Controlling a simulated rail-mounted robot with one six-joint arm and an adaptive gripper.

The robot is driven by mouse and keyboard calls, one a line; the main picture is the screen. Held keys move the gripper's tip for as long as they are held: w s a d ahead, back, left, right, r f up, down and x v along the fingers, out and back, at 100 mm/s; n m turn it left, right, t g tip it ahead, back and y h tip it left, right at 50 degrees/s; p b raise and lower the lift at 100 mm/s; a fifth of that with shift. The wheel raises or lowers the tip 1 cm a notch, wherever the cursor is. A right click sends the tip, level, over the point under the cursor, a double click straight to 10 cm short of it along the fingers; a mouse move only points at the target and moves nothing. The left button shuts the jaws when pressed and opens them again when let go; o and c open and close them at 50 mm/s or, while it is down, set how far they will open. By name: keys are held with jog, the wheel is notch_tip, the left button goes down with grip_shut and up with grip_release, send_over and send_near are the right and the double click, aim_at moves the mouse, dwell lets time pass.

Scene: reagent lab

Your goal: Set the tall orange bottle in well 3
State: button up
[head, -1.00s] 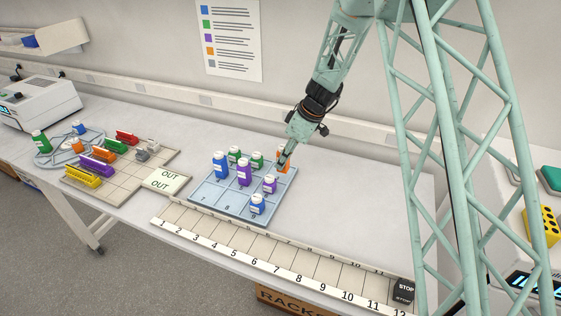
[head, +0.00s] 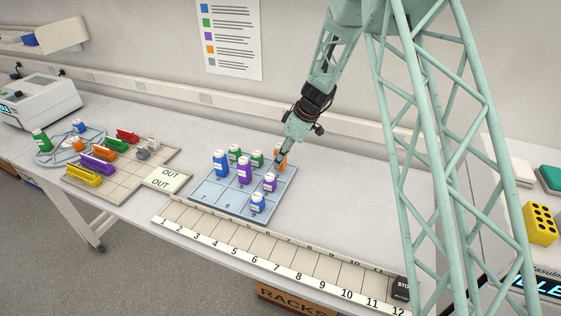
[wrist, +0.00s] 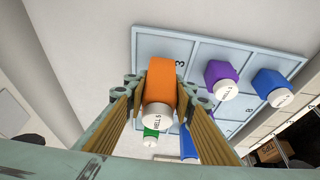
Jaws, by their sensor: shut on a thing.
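The tall orange bottle (wrist: 162,82) is between the two fingers of my gripper (wrist: 160,105) in the wrist view, its white cap toward the camera. The gripper is shut on it. In the head view the orange bottle (head: 282,152) shows at the back right corner of the blue well tray (head: 216,207), partly hidden by my gripper (head: 279,161). In the wrist view a printed 3 shows on the tray (wrist: 205,50) beside the bottle, which covers part of that well. I cannot tell whether its base touches the well floor.
The tray also holds a tall blue bottle (head: 221,166), a tall purple bottle (head: 244,172), green bottles (head: 235,154), a short purple bottle (head: 270,185) and a short blue bottle (head: 257,204). A numbered rail strip (head: 262,258) runs in front. Bench right of the tray is clear.

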jog(key=shift+f, duration=0.85)
jog(key=shift+f+b, duration=0.15)
jog(key=shift+b, duration=0.15)
jog(key=o, duration=0.8)
jog(key=shift+o, duration=0.2)
jog(key=shift+r+p, duration=0.25)
jog(key=shift+p, duration=0.15)
jog(key=v, duration=1.1)
jog(key=shift+d+r+b, duration=0.2)
jog(key=shift+r+b, duration=0.1)
jog(key=shift+r, duration=0.05)
jog(key=shift+s+r, duration=0.1)
jog(key=shift+r, duration=0.05)
